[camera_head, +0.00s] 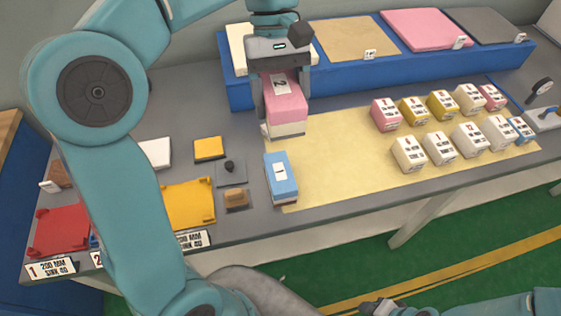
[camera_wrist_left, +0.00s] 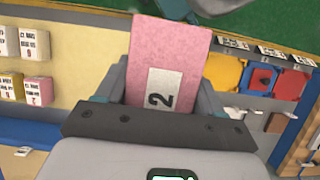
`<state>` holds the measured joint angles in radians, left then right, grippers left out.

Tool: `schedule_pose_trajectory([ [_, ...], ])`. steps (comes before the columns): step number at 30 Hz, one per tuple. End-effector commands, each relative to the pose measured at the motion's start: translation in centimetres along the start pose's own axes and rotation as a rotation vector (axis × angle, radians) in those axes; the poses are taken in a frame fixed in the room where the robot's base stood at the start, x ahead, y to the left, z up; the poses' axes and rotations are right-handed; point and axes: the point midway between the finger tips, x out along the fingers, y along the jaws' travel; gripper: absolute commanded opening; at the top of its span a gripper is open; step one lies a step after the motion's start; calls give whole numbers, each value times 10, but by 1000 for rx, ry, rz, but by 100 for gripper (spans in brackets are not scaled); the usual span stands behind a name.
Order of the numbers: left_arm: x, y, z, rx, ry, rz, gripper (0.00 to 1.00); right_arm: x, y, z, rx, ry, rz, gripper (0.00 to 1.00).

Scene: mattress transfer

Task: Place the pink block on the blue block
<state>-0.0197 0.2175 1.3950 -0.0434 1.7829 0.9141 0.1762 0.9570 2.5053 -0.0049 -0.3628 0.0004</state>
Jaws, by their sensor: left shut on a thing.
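My left gripper (camera_head: 283,98) is shut on the pink block (camera_head: 287,106), which carries a white label with a 2. The pink block also shows between the fingers in the left wrist view (camera_wrist_left: 185,60). Its lower part looks white in the head view, and I cannot tell whether it touches the table. The blue block (camera_head: 281,182), labelled 1, lies on the table at the left edge of the yellow mat, nearer to me than the pink block. The two blocks are apart. My right gripper (camera_head: 378,308) shows only in part at the bottom edge, low and away from the blocks.
Several labelled blocks (camera_head: 440,147) stand in rows on the right of the yellow mat (camera_head: 340,160). A blue raised shelf (camera_head: 400,75) with flat slabs runs along the back. Red (camera_head: 62,228) and yellow (camera_head: 188,202) trays lie at left. The mat right of the blue block is clear.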

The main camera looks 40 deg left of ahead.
Motion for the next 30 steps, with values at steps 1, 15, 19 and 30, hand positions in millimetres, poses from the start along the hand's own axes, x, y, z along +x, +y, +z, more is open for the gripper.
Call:
schedule_pose_trajectory([
  [1, 1, -2, 2, -7, -2, 2, 39, 1, 0, 0, 0, 0, 0, 43],
  [15, 111, -6, -36, -13, -6, -1, 39, 15, 5, 0, 0, 0, 0, 43],
  [19, 135, -5, -46, -11, -5, 1, 39, 15, 6, 0, 0, 0, 0, 43],
  [30, 178, -3, -67, -12, -5, 1, 39, 17, 6, 0, 0, 0, 0, 43],
])
